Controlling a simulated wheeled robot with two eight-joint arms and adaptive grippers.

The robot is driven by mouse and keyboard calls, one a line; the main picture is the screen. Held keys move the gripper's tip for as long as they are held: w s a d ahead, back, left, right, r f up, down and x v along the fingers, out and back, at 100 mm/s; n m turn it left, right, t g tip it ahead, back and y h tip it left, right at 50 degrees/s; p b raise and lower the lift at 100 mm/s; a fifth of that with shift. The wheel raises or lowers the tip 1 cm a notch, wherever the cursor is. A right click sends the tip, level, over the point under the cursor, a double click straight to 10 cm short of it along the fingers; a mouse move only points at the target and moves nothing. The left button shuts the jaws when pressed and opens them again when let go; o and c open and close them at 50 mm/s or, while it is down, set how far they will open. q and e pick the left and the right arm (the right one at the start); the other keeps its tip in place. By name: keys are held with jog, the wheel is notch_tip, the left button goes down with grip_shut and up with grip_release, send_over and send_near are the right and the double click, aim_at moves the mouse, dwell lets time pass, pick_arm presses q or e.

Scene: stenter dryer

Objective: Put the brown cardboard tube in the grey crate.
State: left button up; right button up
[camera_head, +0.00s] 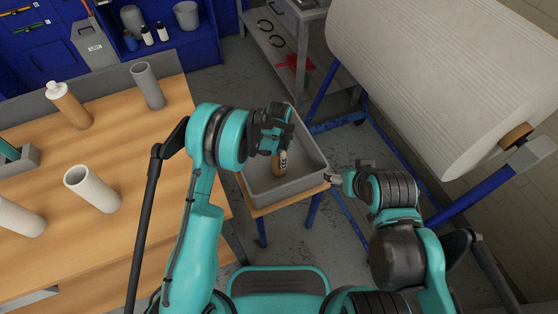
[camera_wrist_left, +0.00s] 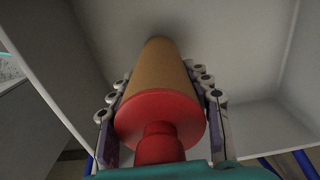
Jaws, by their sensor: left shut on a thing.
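The brown cardboard tube (camera_head: 277,168) is between the fingers of my left gripper (camera_head: 281,158), over the inside of the grey crate (camera_head: 318,155). The left wrist view shows the tube (camera_wrist_left: 160,75) with a red stepped end (camera_wrist_left: 160,118) toward the camera. My left gripper (camera_wrist_left: 160,105) is shut on it, a finger on each side. The tube's far end points at the crate's pale inside (camera_wrist_left: 235,50), with a dark shadow there; I cannot tell whether it touches. My right gripper (camera_head: 338,178) is by the crate's right edge; its opening is unclear.
The crate stands on a small wooden-topped stand (camera_head: 262,209). The wooden table (camera_head: 135,135) at left holds a brown tube with a white top (camera_head: 70,107), a grey tube (camera_head: 148,86) and white tubes (camera_head: 92,189). A large white roll (camera_head: 440,75) on a blue frame is at right.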

pick_arm(q)
jog(key=shift+f, duration=0.35)
jog(key=shift+f, duration=0.25)
jog(key=o, duration=1.2)
jog(key=shift+r, duration=0.1)
